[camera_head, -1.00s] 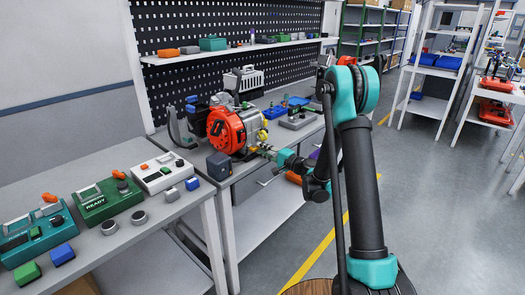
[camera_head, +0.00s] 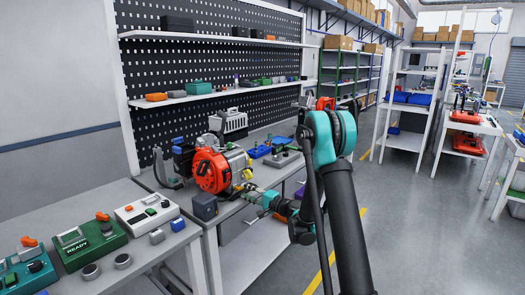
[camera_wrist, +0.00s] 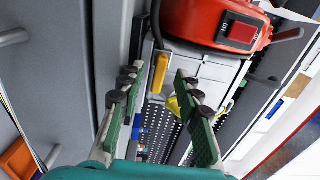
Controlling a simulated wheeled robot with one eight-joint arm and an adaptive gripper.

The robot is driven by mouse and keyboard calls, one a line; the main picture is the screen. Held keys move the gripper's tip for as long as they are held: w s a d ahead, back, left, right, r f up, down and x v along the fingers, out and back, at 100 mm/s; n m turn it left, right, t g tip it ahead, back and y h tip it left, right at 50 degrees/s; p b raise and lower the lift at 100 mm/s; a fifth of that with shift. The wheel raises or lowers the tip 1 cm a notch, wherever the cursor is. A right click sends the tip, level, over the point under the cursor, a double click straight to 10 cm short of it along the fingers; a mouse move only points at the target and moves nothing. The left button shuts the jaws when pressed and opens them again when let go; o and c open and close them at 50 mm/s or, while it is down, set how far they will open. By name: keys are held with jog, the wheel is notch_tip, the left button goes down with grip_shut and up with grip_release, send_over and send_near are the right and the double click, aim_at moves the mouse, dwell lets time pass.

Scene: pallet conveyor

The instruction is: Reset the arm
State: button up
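My arm reaches from the lower right of the head view toward the bench with the red-and-grey engine-like machine (camera_head: 211,170). My gripper (camera_head: 246,189) is just in front of the machine's right side, small in this view. In the wrist view my gripper (camera_wrist: 157,92) shows two green fingers with dark pads, spread apart with nothing held between them. Beyond the fingers are the machine's red housing (camera_wrist: 205,20) and a yellow lever (camera_wrist: 160,72). I cannot tell whether a finger touches the machine.
Control boxes, one a green READY box (camera_head: 88,243), stand on the left bench. A dark block (camera_head: 204,206) sits beside the machine. A pegboard with shelves (camera_head: 220,92) rises behind. The grey floor (camera_head: 410,225) at right is open.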

jog(key=shift+s, duration=0.55)
jog(key=shift+s+r, duration=0.1)
